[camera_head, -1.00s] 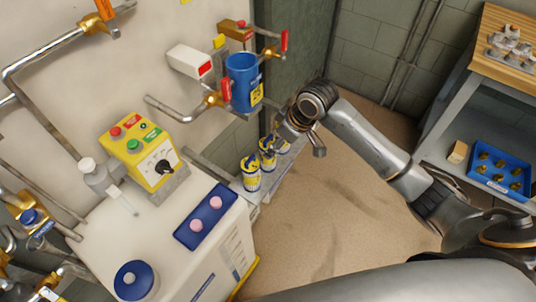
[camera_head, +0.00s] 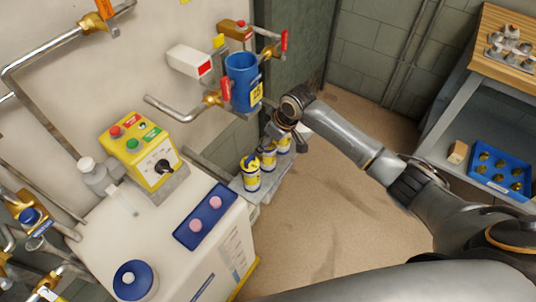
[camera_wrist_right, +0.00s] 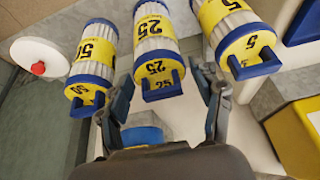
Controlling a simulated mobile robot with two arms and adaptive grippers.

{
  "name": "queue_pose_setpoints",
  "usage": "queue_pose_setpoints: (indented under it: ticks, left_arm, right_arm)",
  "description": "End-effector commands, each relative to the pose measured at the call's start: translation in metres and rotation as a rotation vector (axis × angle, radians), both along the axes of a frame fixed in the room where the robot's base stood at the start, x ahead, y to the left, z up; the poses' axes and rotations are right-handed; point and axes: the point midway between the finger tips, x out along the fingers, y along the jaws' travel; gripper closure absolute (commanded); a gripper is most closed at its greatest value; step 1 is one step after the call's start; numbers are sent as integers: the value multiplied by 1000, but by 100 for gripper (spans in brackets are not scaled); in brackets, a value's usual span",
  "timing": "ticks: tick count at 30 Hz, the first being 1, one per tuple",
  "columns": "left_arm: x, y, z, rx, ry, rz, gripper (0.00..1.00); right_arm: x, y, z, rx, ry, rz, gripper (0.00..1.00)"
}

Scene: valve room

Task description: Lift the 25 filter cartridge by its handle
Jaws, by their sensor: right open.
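The 25 filter cartridge (camera_wrist_right: 155,50), white and pleated with a yellow band and blue end cap, is the middle one of three in the right wrist view. Its blue handle (camera_wrist_right: 161,82) points towards my right gripper (camera_wrist_right: 165,82), which is open, with one finger on each side of the handle. I cannot tell whether the fingers touch it. In the head view the middle cartridge (camera_head: 268,160) stands in a row on a low ledge, and my right gripper (camera_head: 273,137) is just above the row, partly hidden by its own wrist. My left gripper is not in view.
The 50 cartridge (camera_wrist_right: 94,55) and the 5 cartridge (camera_wrist_right: 236,38) stand close on either side. A blue filter housing (camera_head: 242,82) with red-handled valves is on the wall above. A white cabinet (camera_head: 150,235) is at the left, a workbench (camera_head: 500,75) at the right.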

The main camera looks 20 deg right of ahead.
Motion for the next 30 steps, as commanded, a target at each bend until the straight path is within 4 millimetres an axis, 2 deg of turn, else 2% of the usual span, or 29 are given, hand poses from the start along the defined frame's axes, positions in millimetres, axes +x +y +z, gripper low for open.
queue_pose_setpoints:
  ticks: [3, 6, 14, 17, 22, 30]
  left_arm:
    - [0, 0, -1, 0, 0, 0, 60]
    - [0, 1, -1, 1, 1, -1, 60]
    - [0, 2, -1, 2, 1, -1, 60]
    - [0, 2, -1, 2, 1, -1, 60]
    - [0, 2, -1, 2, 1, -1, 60]
    - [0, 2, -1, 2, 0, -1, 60]
  right_arm:
    - [6, 7, -18, -2, 2, 0, 34]
    - [9, 9, -26, -1, 1, 0, 34]
    - [11, 10, -29, -2, 0, 1, 34]
    - [11, 10, -29, -2, 0, 1, 51]
    - [10, 9, -29, -2, 0, 1, 85]
    - [11, 9, -28, -1, -1, 1, 86]
